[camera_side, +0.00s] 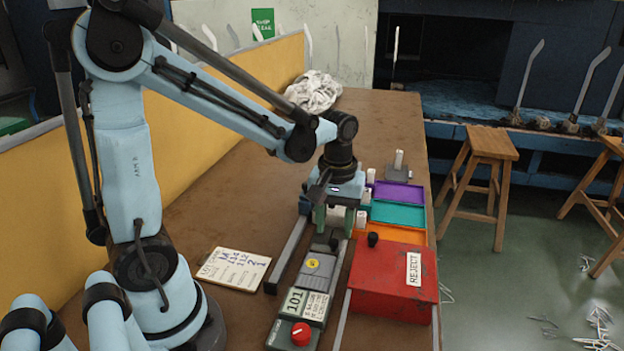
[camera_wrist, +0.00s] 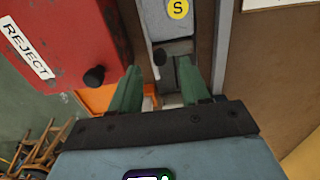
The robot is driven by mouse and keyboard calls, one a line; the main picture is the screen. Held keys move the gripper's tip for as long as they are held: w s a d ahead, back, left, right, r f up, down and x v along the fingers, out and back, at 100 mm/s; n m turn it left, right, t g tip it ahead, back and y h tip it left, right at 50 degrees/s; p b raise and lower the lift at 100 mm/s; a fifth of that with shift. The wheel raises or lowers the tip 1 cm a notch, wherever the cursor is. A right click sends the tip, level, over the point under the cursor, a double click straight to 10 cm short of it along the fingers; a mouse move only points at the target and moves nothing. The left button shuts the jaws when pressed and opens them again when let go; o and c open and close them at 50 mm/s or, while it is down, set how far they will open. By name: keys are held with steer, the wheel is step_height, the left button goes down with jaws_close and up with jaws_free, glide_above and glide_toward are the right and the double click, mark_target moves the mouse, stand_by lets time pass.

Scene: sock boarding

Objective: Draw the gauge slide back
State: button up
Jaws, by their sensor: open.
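The gauge slide (camera_side: 315,268) is a long grey piece with a round yellow sticker, lying between two metal rails. In the wrist view the grey slide (camera_wrist: 178,46) carries the yellow "S" sticker at the top, and a small dark knob (camera_wrist: 159,57) stands near its end. My gripper (camera_side: 335,222) is over the far end of the slide, pointing down. In the wrist view its green fingers (camera_wrist: 158,68) are apart, with the knob showing between the tips. I cannot tell whether either finger touches it.
A red REJECT box (camera_side: 385,285) with a black knob stands close on the right. Purple (camera_side: 398,189), teal (camera_side: 397,214) and orange trays lie behind it.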

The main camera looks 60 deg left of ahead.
mark_target(334, 241)
steer(key=shift+f, duration=1.5)
jaws_close()
